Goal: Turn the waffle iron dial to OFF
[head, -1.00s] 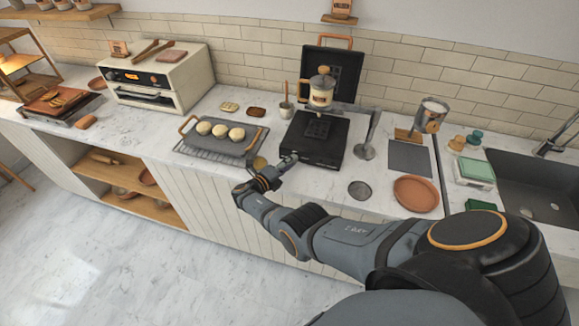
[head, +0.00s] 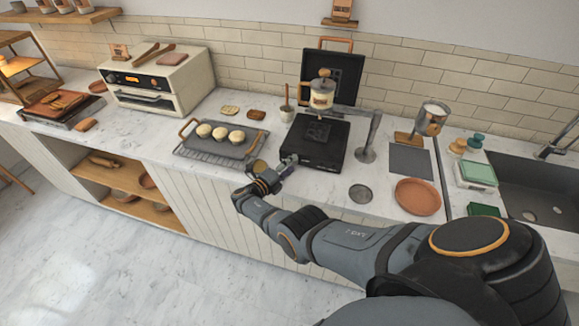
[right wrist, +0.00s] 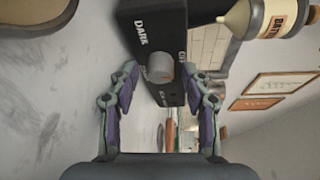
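The waffle iron (head: 315,158) is a black box on the counter with its lid (head: 334,76) raised behind it. In the right wrist view its black front panel (right wrist: 143,38) carries a round grey dial (right wrist: 159,66) and labels; "DARK" is readable, and a partly hidden label beside the dial looks like "OFF". The dial's pointer is not clear. My right gripper (head: 287,166) is at the iron's front left. In the right wrist view its open fingers (right wrist: 160,80) stand on either side of the dial, with gaps showing. My left gripper is not in view.
A tray (head: 187,147) with dough balls lies left of the iron. A batter dispenser (head: 321,96) hangs above it on a stand (head: 366,153). A round grate (head: 361,193) and a terracotta plate (head: 416,195) lie to the right. The floor in front is clear.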

